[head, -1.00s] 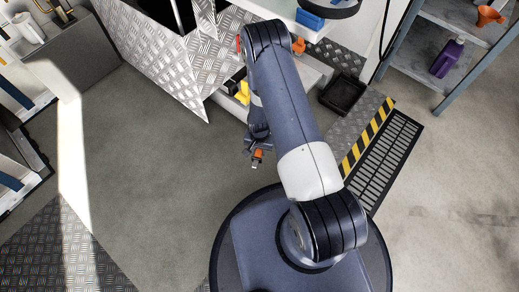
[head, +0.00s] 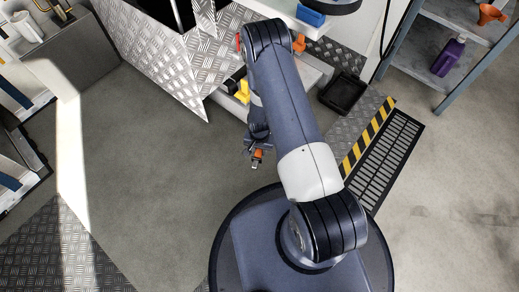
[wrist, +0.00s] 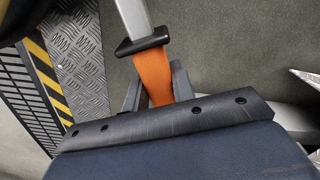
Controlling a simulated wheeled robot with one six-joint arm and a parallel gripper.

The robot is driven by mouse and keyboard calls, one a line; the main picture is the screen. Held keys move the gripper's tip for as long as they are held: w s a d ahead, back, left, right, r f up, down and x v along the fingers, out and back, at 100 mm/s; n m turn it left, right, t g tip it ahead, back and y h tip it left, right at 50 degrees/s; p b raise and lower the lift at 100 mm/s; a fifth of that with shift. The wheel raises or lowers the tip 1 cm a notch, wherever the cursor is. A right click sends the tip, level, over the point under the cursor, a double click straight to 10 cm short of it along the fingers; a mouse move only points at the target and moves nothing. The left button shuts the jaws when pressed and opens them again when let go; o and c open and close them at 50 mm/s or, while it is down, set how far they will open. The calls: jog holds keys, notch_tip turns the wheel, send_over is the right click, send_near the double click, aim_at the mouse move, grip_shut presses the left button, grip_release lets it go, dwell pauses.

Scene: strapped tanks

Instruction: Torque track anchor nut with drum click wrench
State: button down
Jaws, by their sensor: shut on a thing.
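The drum click wrench shows in the wrist view as an orange handle (wrist: 154,75) with a black collar and a silver shaft running out of the top of the picture. My gripper (wrist: 158,88) is shut on the orange handle, with a grey finger on each side. The wrench's far end is out of the wrist view. I cannot make out the track anchor nut in either view.
Diamond-plate panels (head: 165,50) stand at upper left. A black tray (head: 344,93), a yellow-black striped edge (head: 367,138) and a dark floor grate (head: 385,160) lie right of my arm. A shelf (head: 421,75) holds a purple bottle (head: 448,57). The floor at left is clear.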

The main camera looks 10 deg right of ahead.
jog(key=shift+f+b, duration=1.1)
jog(key=shift+w+a, duration=0.1)
jog(key=shift+w+a+m+b, duration=0.4)
jog(key=shift+w+a+m, duration=0.1)
jog(key=shift+a, duration=0.2)
jog(key=shift+w+a+m+b, duration=0.35)
jog(key=shift+w+a+m, duration=0.15)
jog(key=shift+a, duration=0.2)
jog(key=shift+w+a+m+b, duration=0.9)
jog(key=shift+w+a+m, duration=0.1)
jog(key=shift+w+a, duration=0.2)
jog(key=shift+a, duration=0.1)
jog(key=w+a+m+b, duration=0.2)
jog(key=shift+w, duration=0.4)
